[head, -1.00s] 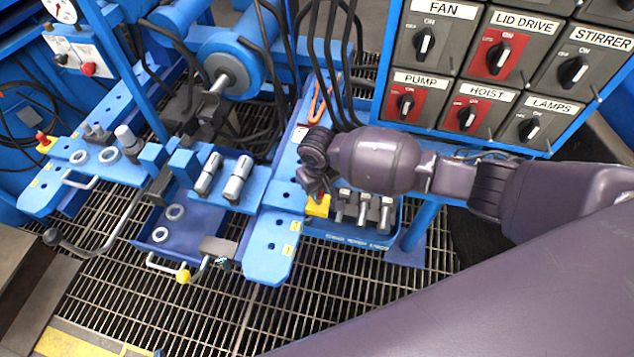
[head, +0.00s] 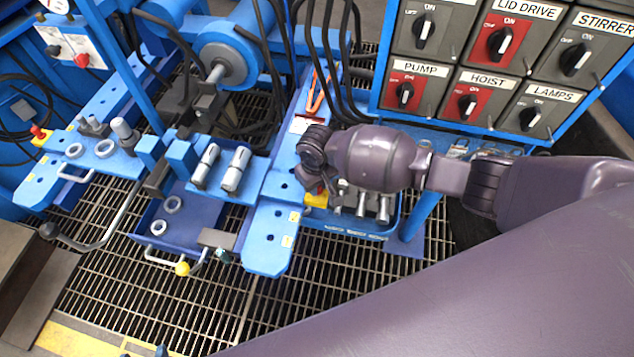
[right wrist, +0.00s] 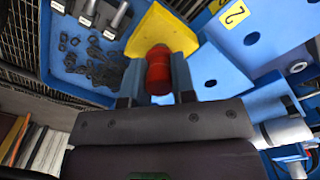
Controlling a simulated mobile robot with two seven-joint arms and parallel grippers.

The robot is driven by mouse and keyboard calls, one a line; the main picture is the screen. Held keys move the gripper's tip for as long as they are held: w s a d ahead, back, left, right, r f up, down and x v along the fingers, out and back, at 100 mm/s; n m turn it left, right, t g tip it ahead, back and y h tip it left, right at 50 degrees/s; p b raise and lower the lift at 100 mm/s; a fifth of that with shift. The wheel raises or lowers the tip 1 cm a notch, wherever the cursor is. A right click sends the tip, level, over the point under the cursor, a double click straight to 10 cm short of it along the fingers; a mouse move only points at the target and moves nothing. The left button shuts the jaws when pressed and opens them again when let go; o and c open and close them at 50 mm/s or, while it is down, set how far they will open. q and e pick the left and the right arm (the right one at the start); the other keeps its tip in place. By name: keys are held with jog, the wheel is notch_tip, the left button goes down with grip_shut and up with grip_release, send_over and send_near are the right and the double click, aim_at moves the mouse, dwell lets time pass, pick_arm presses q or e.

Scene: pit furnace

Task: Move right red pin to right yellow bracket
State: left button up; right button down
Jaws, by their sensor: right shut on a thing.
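My right gripper (right wrist: 157,82) is shut on the right red pin (right wrist: 158,68), which sits between its two fingers in the right wrist view. The pin's far end is against or just over the right yellow bracket (right wrist: 166,30); I cannot tell whether it is seated. In the head view the right gripper (head: 318,184) is at the yellow bracket (head: 316,200), and the wrist hides most of the pin. Another red pin (head: 38,132) stands at a yellow bracket on the far left blue plate. My left gripper is not in view.
A blue tray (head: 345,229) with several metal bolts lies just right of the bracket. A switch panel (head: 462,76) stands above at the right. A blue plate with holes (head: 268,240) is left of the bracket. Dark cables (head: 335,60) hang behind the gripper.

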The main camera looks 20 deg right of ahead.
jog(key=c, duration=0.9)
grip_release()
jog(key=shift+o, duration=0.2)
jog(key=shift+r, duration=0.3)
notch_tip(320, 180, up, 4)
jog(key=shift+w+r+p, duration=0.1)
jog(key=shift+p, duration=0.75)
notch_tip(320, 180, up, 5)
jog(key=shift+a+r+p, duration=0.1)
jog(key=shift+p, duration=0.7)
jog(key=shift+r, duration=0.4)
